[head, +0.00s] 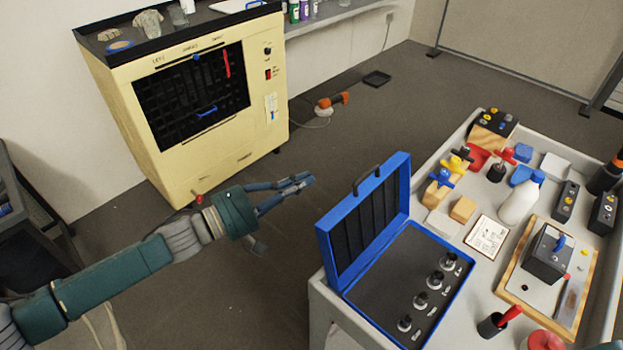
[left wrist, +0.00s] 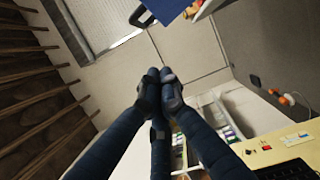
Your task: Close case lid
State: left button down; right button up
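The blue case stands on the grey bench with its lid (head: 365,215) raised roughly upright, its dark lined inside facing the tray. A dark handle (head: 366,178) sits on the lid's top edge. The case base (head: 377,282) is open and holds several small round fittings in dark foam. My left gripper (head: 305,180) is in the air left of the lid, apart from it. Its fingers meet at the tips in the left wrist view (left wrist: 158,80), with nothing visible between them. A blue corner (left wrist: 170,8) at the top of that view may be the case. My right gripper does not show.
A cream cabinet (head: 180,110) stands behind my left arm. Open floor lies between cabinet and bench.

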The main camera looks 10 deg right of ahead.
pick_arm(q)
jog(key=d+p, duration=0.3)
jog(key=d, duration=0.7)
jog(key=shift+w+r, duration=0.15)
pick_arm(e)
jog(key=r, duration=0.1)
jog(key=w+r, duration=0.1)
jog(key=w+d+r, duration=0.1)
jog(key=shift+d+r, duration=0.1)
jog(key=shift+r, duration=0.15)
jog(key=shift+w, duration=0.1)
